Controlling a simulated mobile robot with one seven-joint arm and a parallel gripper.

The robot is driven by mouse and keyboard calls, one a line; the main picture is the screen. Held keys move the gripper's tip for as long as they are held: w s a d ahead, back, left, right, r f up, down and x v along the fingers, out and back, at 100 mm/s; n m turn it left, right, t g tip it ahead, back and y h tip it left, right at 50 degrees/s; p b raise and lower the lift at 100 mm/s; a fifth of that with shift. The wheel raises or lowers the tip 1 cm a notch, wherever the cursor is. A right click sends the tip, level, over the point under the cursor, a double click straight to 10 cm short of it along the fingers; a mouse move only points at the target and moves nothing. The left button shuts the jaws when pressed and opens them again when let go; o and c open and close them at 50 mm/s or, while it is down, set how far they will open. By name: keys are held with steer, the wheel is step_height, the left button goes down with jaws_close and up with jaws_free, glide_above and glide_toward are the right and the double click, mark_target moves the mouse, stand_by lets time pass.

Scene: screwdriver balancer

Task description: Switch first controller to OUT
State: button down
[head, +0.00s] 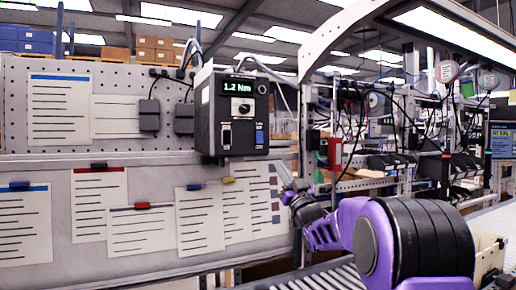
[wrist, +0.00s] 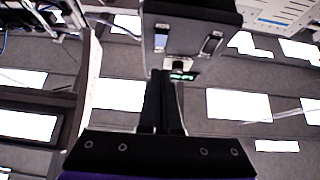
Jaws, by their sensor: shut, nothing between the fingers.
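The controller (head: 210,112) is a dark box on the panel, with a lit display (head: 238,87) reading 1.2 Nm. Its front has a knob (head: 242,107), a rocker switch (head: 226,136) at lower left and a blue part (head: 259,136) at lower right. I cannot read the switch's position. In the wrist view the controller (wrist: 190,18) appears upside down, with its green display (wrist: 183,76) partly showing. My gripper (wrist: 163,74) is shut and empty, its fingertips overlapping the controller's face near the display in that view. I cannot tell whether they touch.
A perforated panel (head: 62,140) with pinned paper sheets (head: 25,228) stands behind and left of the controller. Cables (head: 190,50) rise above it. A metal frame (head: 310,60) and cluttered shelving stand to the right. A roller conveyor (head: 320,280) runs below.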

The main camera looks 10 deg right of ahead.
steer(key=shift+s+d+r+y, duration=0.1)
steer(key=shift+s+d+y, duration=0.1)
steer(key=shift+s+y, duration=0.15)
steer(key=p, duration=0.3)
glide_toward(260, 139)
step_height(260, 139, up, 4)
steer(key=shift+w+a+f+p, duration=0.1)
steer(key=shift+w+a+p, duration=0.15)
steer(key=shift+w, duration=0.5)
steer(key=shift+w+a+f+p, duration=0.1)
steer(key=shift+w+a+p, duration=0.15)
steer(key=shift+w, duration=0.5)
steer(key=shift+w+a+p, duration=0.15)
steer(key=shift+w+a, duration=0.1)
steer(key=shift+w, duration=0.5)
